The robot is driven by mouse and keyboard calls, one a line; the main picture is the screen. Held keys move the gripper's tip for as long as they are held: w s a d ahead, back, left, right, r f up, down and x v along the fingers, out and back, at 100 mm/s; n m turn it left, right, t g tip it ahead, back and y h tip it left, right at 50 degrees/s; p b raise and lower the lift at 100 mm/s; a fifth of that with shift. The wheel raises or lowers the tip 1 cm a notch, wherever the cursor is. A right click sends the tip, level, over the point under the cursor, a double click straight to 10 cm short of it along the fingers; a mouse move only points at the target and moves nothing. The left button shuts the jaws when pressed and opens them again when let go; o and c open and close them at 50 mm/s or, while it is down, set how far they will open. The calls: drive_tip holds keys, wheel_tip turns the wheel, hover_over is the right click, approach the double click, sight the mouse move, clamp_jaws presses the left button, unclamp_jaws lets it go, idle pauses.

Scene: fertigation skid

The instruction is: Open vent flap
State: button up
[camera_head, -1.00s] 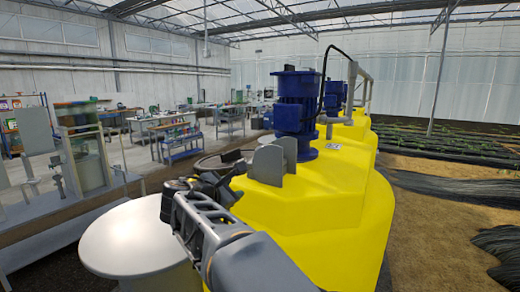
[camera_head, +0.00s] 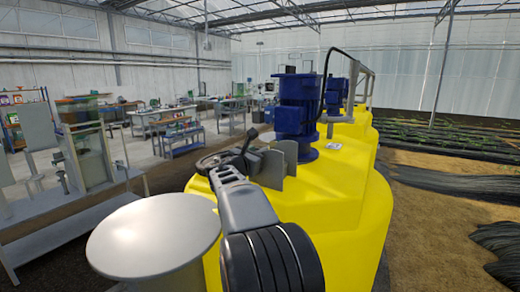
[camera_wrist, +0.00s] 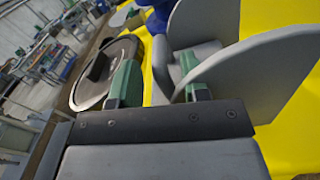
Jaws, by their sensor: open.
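Two grey rounded plates (camera_head: 279,165) stand on the yellow tank in front of the blue motor. They look like the vent fitting, but I cannot tell which part is the flap. In the wrist view the grey plates (camera_wrist: 254,70) fill the right side, close ahead of my gripper. My gripper (camera_head: 247,150) is beside these plates, on their left in the head view. In the wrist view its green-padded fingers (camera_wrist: 158,78) are apart, with the right finger close to the grey plates. Contact cannot be made out. My arm hides part of the tank top.
A dark round rim (camera_head: 213,161) with a dark handle lies left of the plates. The blue motor (camera_head: 297,112) stands behind them on the yellow tank (camera_head: 345,215). A round grey top (camera_head: 152,236) stands at the front left. Benches are farther back.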

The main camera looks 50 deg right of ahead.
drive_tip(key=shift+x, duration=1.1)
clamp_jaws()
